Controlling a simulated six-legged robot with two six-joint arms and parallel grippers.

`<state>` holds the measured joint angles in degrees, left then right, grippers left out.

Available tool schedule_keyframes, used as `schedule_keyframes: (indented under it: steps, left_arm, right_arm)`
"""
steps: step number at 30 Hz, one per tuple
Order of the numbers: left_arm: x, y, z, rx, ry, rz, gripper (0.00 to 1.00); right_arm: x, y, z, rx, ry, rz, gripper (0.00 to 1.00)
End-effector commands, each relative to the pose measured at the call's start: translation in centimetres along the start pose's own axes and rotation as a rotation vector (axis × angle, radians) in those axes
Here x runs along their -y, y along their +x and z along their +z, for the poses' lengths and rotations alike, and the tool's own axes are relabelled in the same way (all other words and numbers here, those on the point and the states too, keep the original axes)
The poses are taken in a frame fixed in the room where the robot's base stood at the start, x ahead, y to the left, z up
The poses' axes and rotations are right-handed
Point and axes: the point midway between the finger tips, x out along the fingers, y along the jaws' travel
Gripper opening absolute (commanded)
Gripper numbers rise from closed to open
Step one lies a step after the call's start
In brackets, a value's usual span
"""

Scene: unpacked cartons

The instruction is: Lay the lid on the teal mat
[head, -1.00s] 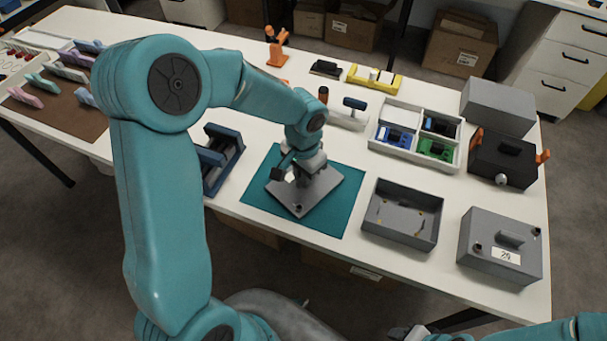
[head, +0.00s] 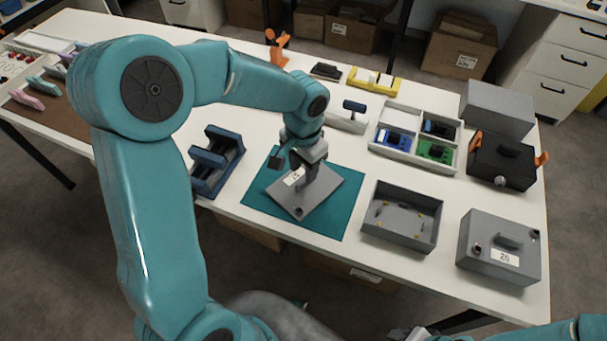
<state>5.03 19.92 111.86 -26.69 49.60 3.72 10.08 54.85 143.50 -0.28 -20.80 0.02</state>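The grey lid (head: 325,193) lies on the teal mat (head: 339,221), turned at an angle to the mat's edges. It appears flat, with a white label and a dark hole near its front corner. My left gripper (head: 293,168) is just above the lid, over its handle area. Its fingers look spread and clear of the lid, though they partly hide the handle. My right arm enters at the bottom right; part of what may be its gripper (head: 412,334) is cut off by the frame edge.
An open grey box (head: 403,236) stands right of the mat. A closed grey box (head: 500,262) with a label stands farther right. A blue rack (head: 205,180) is left of the mat. A white divided tray (head: 457,160) and a black box (head: 505,170) stand behind.

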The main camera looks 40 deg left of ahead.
Motion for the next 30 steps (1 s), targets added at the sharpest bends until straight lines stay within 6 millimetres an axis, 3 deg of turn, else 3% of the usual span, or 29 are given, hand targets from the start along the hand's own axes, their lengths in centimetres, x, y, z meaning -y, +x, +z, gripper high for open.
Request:
schedule_keyframes:
  steps: [1, 6, 12, 30]
  left_arm:
    - [0.0, -1.5, -0.1, -0.006, 0.0, -0.001, 0.4]
    - [0.0, -5.1, -0.1, -0.004, 0.0, 0.001, 0.4]
    - [0.0, -7.3, 0.0, -0.001, 0.001, 0.0, 0.4]
    - [0.0, -7.6, 0.0, 0.001, 0.0, 0.001, 0.4]
  right_arm:
    - [0.1, -0.2, 0.0, 0.0, 0.0, 0.0, 0.43]
    - [0.2, -0.5, 0.0, 0.0, 0.0, 0.0, 0.43]
    - [0.2, -0.6, 0.0, 0.0, 0.0, 0.0, 0.43]
    - [0.2, -0.6, 0.0, 0.0, 0.0, 0.0, 0.43]
